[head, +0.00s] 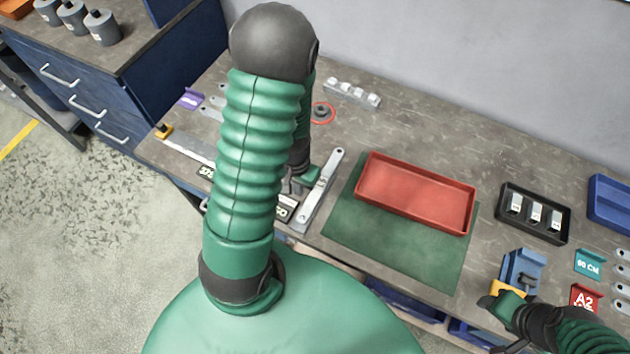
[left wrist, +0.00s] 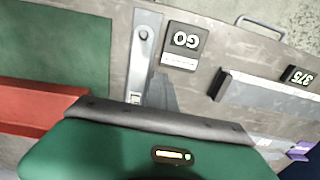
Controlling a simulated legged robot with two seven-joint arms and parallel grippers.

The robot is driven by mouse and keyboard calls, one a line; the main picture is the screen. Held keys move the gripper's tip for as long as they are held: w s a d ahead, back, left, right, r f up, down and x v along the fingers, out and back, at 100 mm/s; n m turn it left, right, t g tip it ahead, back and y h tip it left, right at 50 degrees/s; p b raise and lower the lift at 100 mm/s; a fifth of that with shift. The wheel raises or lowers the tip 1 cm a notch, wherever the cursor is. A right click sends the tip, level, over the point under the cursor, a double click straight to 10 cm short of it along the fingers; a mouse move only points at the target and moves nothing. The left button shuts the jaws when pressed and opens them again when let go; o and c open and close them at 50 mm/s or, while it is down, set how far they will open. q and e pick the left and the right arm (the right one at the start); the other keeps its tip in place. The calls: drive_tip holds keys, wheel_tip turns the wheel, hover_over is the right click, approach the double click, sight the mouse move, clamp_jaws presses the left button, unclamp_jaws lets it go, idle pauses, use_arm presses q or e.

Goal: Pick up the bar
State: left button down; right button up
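A flat light-grey metal bar (head: 320,190) with a hole near its end lies on the table left of the green mat. Another grey bar (head: 190,146) lies farther left, near a 375 label. My right gripper (head: 497,301) is by a blue fixture; its fingers are unclear.
A red tray (head: 415,192) sits on the green mat (head: 390,245). A black tray (head: 534,212) with small blocks and the blue fixture (head: 522,268) stand at right. A metal rack (head: 352,92) and a red ring (head: 322,112) are at the back. Blue drawers (head: 90,100) stand at left.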

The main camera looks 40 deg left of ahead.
use_arm(q)
drive_tip(key=s, duration=0.3)
drive_tip(key=s+a+b, duration=0.1)
drive_tip(key=s, duration=0.1)
drive_tip(key=shift+s+r, duration=0.25)
drive_tip(key=shift+r, duration=0.05)
drive_tip(key=s+p, duration=0.1)
drive_tip(key=p, duration=0.2)
drive_tip(key=a+p, duration=0.1)
drive_tip(key=p, duration=0.2)
drive_tip(key=shift+s+r, duration=0.35)
drive_tip(key=shift+s, duration=0.05)
drive_tip(key=shift+s+f+p, duration=0.2)
drive_tip(key=shift+s+p, duration=0.05)
drive_tip(key=shift+p, duration=0.2)
drive_tip(key=shift+d+f, duration=0.1)
use_arm(e)
wheel_tip(320, 180, up, 5)
drive_tip(key=shift+w, duration=0.15)
use_arm(q)
drive_tip(key=shift+d, duration=0.1)
drive_tip(key=c, duration=1.8)
unclamp_jaws()
drive_tip(key=shift+w, duration=0.1)
drive_tip(key=o, duration=1.4)
drive_tip(key=shift+c, duration=0.2)
